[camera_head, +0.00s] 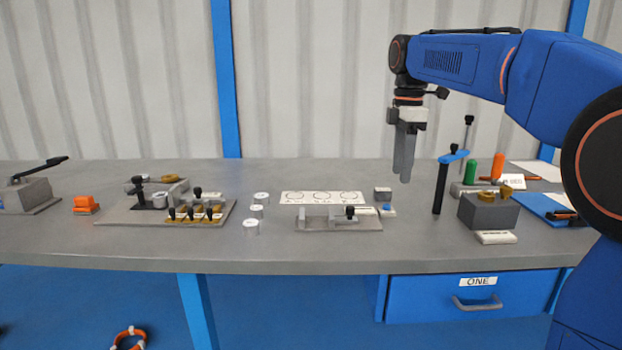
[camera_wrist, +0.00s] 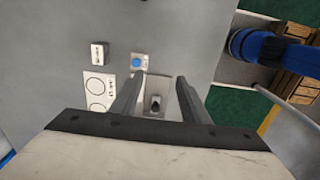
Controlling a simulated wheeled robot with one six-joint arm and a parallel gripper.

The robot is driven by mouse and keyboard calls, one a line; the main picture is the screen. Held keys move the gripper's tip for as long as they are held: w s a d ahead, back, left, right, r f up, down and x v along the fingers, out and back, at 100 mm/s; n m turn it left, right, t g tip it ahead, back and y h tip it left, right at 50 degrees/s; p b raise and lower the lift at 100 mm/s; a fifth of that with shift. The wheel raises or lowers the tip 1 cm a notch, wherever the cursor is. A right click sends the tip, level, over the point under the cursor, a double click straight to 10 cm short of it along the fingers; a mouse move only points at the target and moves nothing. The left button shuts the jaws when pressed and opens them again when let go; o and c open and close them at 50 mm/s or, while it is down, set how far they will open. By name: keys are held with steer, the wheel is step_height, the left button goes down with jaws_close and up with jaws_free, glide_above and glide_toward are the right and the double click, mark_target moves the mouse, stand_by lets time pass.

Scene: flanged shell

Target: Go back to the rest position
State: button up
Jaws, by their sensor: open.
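My gripper (camera_head: 404,178) hangs pointing down above the grey workbench (camera_head: 330,258), near the middle right of the head view. Its two fingers also show in the wrist view (camera_wrist: 155,88), spread apart with nothing held between them. Below and between the fingers in the wrist view is a light plate with a dark-knobbed clamp (camera_wrist: 156,103). The same clamp fixture (camera_head: 335,218) stands on the bench in the head view. The gripper is clear of the bench and of the things on it.
A blue-topped post (camera_head: 438,190) and a grey block with brass-coloured parts (camera_head: 488,211) stand right of my gripper. A white sheet with circles (camera_head: 321,197), several white cylinders (camera_head: 251,224) and a fixture board (camera_head: 130,216) lie to the left. Space above the left bench is open.

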steer(key=s+d+f+m+t, duration=0.15)
steer(key=s+f+m, duration=0.3)
steer(key=s, duration=0.45)
steer(key=s+d+f+m+t, duration=0.1)
steer(key=s+d+f+m, duration=0.3)
steer(key=s, duration=0.6)
steer(key=s+d+f+m+t, duration=0.1)
steer(key=s+f+m+t, duration=0.1)
steer(key=s+f+m, duration=0.7)
steer(key=s+f, duration=0.6)
steer(key=f, duration=0.1)
steer(key=shift+d+f, duration=0.15)
steer(key=shift+d, duration=0.05)
steer(key=shift+m, duration=0.25)
